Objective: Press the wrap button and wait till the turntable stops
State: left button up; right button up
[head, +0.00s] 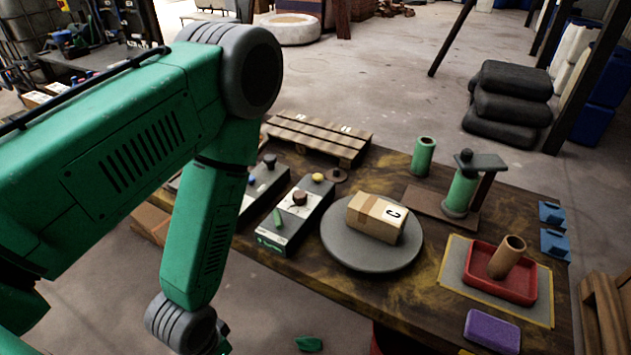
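A round grey turntable (338,248) lies on the dark wooden table, and a brown cardboard box (372,220) marked "C" sits on it. A single frame does not show whether the turntable is turning. Left of it stands a grey control box (305,222) with a brown round knob (299,198), a yellow button (318,177) and a green piece (278,218) on top. Its lettering is too small to read, so I cannot tell which is the wrap button. My green left arm crosses the left side, and its wrist runs down to the bottom edge. Neither gripper is visible.
A second control box (262,188) stands partly behind my arm. A slatted pallet (318,137) lies at the table's back. Right of the turntable are a green roll (423,156), a post with a green roll (461,190), a red tray (500,285) and a purple block (492,331).

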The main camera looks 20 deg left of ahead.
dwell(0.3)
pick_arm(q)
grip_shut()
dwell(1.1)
